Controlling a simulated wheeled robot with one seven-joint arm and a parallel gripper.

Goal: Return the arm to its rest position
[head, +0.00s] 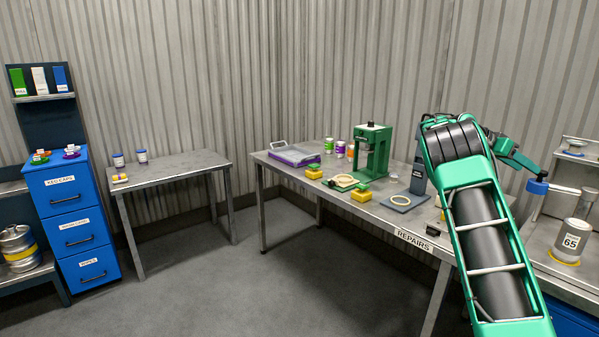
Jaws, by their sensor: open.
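My green and black arm fills the right side of the head view, rising from the bottom edge to a bend above the repairs table (410,239). Beyond the bend, a thinner green part of it reaches right and down to a blue end piece. My gripper (527,208) is at this end, small and partly hidden behind the arm. It is open, and I see nothing held in it. It is left of the grey canister marked 65 (570,241).
The repairs table holds a green can seamer (372,152), a purple tray (294,155), yellow blocks and a grey plate with a ring (402,201). A steel side table (180,167) and blue drawers (78,218) stand left. The floor between is clear.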

